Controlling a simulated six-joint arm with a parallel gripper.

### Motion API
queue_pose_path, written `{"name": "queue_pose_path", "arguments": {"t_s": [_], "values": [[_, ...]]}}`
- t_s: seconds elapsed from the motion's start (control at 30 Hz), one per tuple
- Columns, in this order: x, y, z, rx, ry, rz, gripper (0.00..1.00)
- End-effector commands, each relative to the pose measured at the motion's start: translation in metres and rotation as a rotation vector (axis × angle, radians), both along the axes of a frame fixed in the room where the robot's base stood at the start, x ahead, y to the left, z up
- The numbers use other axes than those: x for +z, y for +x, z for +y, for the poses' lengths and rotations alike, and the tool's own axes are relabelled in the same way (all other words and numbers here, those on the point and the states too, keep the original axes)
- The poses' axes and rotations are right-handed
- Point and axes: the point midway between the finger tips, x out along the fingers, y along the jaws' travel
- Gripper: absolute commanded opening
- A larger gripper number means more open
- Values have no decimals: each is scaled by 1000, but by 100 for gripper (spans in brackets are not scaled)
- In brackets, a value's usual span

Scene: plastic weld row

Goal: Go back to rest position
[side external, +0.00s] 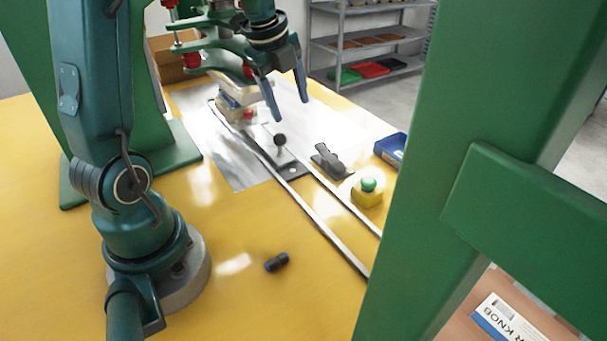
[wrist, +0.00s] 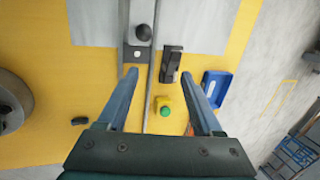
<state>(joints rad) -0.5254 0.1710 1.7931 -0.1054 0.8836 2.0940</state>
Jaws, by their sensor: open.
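My gripper (side external: 290,109) is open, with nothing between its two blue fingers. In the side external view it hangs above the fixture, with its fingers pointing down. In the wrist view the open fingers (wrist: 159,73) reach over the rail area. Below is a slide with a black ball knob (side external: 280,140), which also shows in the wrist view (wrist: 143,34). A dark block (side external: 328,160) sits beside the rails, apart from the fingers as far as I can see. No rest position is marked in view.
A yellow button box (side external: 366,196) with a green button and a blue bin (side external: 391,150) stand right of the rails. A small dark part (side external: 276,262) lies on the yellow table (side external: 225,310). A green post (side external: 440,200) blocks the right side. The front table is mostly clear.

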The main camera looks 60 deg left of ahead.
Motion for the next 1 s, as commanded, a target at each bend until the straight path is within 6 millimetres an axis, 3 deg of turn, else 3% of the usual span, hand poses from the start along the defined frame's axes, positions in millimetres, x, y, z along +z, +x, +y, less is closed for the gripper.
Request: {"name": "queue_pose_path", "arguments": {"t_s": [0.03,0.2,0.4,0.7,0.9,1.0], "values": [[14,-3,-20,-19,10,-35,67],[42,-28,-75,86,-40,-131,67],[51,-73,-122,358,-198,-222,67],[32,-128,-149,899,-483,-251,67],[15,-142,-148,1247,-591,-213,67],[14,-142,-148,1340,-625,-212,67]]}}
